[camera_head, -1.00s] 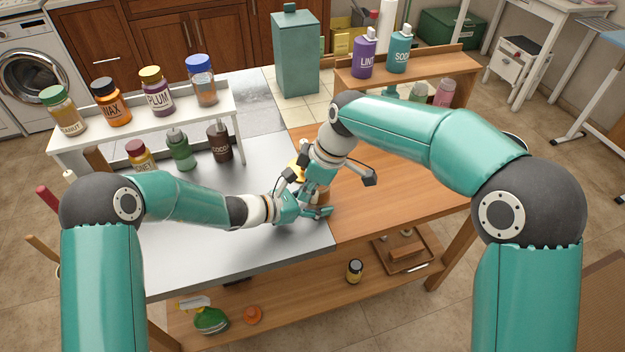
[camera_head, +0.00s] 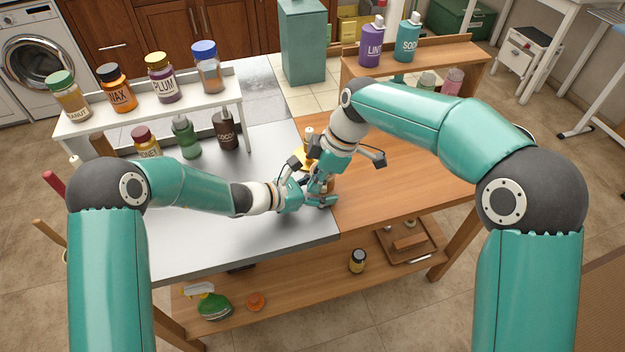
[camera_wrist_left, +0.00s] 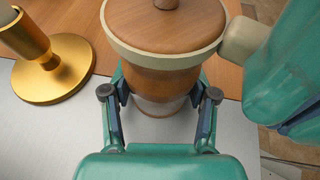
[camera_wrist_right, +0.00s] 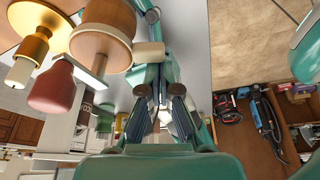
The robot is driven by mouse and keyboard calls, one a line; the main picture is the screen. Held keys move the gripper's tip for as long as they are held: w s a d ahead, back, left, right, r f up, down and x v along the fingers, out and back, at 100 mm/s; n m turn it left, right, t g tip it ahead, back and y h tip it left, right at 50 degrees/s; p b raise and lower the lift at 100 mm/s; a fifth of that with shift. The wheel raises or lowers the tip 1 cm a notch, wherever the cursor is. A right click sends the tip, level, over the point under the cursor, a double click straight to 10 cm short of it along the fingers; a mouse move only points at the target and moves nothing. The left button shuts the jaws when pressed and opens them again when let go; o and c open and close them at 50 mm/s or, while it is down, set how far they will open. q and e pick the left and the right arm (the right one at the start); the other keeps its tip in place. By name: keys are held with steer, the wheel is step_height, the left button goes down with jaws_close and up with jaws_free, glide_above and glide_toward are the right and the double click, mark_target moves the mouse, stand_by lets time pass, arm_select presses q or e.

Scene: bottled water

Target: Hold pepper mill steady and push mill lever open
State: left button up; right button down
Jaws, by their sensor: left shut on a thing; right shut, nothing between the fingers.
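The pepper mill (camera_wrist_left: 160,82) is a round wooden body with a pale band and wooden lid, upright on the tabletop. My left gripper (camera_wrist_left: 160,96) is shut on its body, one finger on each side. A cream block (camera_wrist_right: 149,54), apparently the mill's lever, sticks out from the band; it also shows in the left wrist view (camera_wrist_left: 242,40). My right gripper (camera_wrist_right: 158,108) is shut and empty, with the block just beyond its fingers; I cannot tell whether they touch. In the head view both grippers meet at the mill and hide most of it.
A gold-based object (camera_wrist_left: 58,70) stands close beside the mill. A white rack (camera_head: 105,122) of jars stands at the left, with a red-topped jar (camera_head: 146,143) and other bottles below. The wooden tabletop (camera_head: 415,175) to the right is clear.

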steer(key=d+n, duration=0.1)
steer(key=n+g, duration=0.1)
steer(key=n, duration=0.1)
steer(key=shift+d+n, duration=0.3)
steer(key=shift+d, duration=0.05)
steer(key=d+n, duration=0.1)
steer(key=d+n+g, duration=0.1)
steer(key=n, duration=0.1)
steer(key=shift+w+h, duration=0.1)
steer(key=shift+h, duration=0.3)
steer(key=shift+d, duration=0.1)
steer(key=shift+s+d, duration=0.4)
steer(key=shift+d, duration=0.2)
steer(key=v, duration=0.9)
steer(key=shift+w+r, duration=0.35)
steer(key=shift+w, duration=0.15)
